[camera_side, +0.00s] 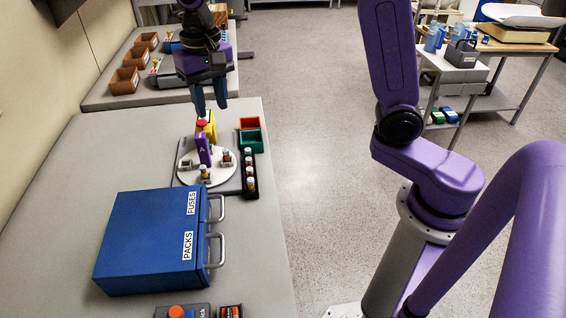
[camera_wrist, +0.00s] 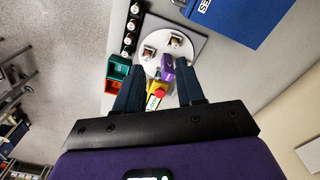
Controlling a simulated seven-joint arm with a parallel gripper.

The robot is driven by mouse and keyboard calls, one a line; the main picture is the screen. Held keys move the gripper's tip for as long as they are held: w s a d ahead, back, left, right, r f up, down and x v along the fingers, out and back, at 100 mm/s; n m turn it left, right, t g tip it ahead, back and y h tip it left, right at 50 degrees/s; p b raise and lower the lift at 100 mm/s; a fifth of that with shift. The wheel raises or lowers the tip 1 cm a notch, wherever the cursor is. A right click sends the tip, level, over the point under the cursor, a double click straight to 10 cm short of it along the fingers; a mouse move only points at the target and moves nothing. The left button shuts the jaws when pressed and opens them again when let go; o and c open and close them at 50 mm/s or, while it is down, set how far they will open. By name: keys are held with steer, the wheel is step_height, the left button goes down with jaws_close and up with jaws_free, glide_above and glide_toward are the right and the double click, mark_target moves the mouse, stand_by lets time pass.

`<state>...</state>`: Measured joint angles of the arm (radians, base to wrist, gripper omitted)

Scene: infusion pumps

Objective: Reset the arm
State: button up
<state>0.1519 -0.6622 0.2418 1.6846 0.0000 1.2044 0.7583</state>
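My gripper (camera_side: 209,103) hangs above the far side of the white round plate (camera_side: 218,177), pointing down. Its two dark blue fingers are apart in the wrist view (camera_wrist: 160,88), with nothing held between them. Below the fingers stand a purple block marked A (camera_side: 204,151) and a yellow block with a red button (camera_side: 202,124). Several small vials or fuses sit on the plate, including one at its front (camera_side: 204,172). The arm is purple and reaches in from the right.
A blue cabinet with drawers labelled FUSES and PACKS (camera_side: 150,240) stands in front. A black rack of vials (camera_side: 250,180) and green (camera_side: 250,142) and red (camera_side: 249,123) bins are right of the plate. Brown bins (camera_side: 124,81) stand behind. The table's left part is clear.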

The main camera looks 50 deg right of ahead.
steer(key=s+d+f+n, duration=0.2)
steer(key=s+n, duration=0.3)
steer(key=s, duration=0.4)
steer(key=s+d+f+n, duration=0.2)
steer(key=s+d+n, duration=0.2)
steer(key=s, duration=0.6)
steer(key=s+d+f+n, duration=0.2)
steer(key=s+d+n, duration=0.2)
steer(key=s, duration=0.5)
steer(key=shift+s+n, duration=0.15)
steer(key=shift+n, duration=1.05)
